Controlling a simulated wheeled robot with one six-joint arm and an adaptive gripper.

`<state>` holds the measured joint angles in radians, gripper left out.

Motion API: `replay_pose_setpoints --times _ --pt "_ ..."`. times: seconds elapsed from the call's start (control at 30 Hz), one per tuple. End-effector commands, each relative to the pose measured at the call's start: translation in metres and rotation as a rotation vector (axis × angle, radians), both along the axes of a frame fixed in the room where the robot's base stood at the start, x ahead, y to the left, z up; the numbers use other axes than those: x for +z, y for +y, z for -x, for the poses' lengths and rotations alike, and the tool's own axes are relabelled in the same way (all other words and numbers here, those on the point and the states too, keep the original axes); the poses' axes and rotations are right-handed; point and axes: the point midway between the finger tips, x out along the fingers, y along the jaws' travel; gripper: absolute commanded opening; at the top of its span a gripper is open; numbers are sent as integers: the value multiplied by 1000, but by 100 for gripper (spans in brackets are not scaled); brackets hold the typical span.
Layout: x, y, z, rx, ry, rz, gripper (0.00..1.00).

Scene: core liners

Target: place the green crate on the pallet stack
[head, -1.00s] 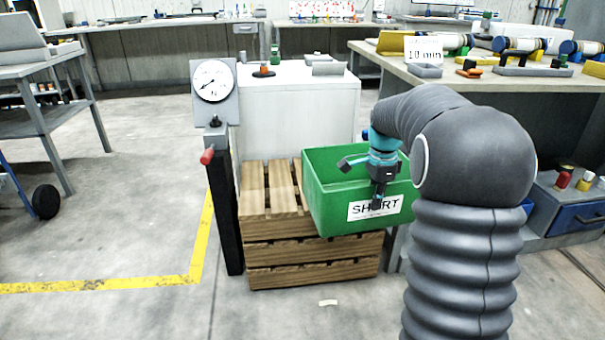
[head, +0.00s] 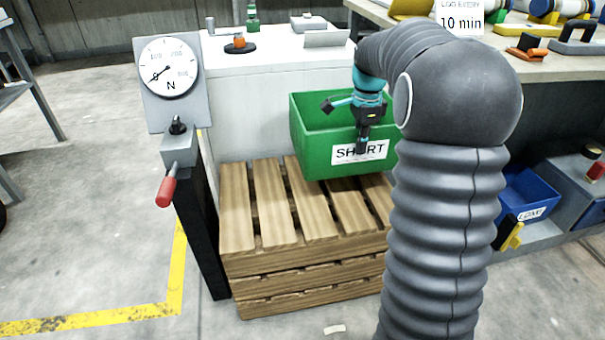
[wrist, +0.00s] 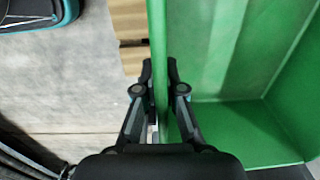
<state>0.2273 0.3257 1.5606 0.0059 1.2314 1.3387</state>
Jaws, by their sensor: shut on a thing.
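The green crate (head: 316,150) carries a white label reading SHORT and looks empty inside. In the wrist view my gripper (wrist: 161,75) has one finger on each side of the green wall (wrist: 158,40). The crate shows over the right rear part of the wooden pallet stack (head: 300,215). I cannot tell whether its bottom touches the slats or hangs a little above them. My arm hides the right end of the crate and of the stack.
A dial gauge (head: 168,72) on a black post with a red-tipped lever (head: 168,185) stands at the stack's left. A white cabinet (head: 240,90) stands behind. A workbench (head: 410,40) and a blue LONG bin (head: 528,195) are at the right. The stack's front left slats are bare.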

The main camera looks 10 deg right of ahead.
Motion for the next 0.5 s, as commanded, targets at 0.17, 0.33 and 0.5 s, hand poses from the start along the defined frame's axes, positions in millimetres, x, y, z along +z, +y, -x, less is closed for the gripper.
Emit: replay_pose_setpoints --times 0.17,0.33,0.5 --pt "-5 12 2 4 -3 0 0" --pt "-23 39 9 4 -2 0 0" --pt "-42 68 16 2 -3 0 0"
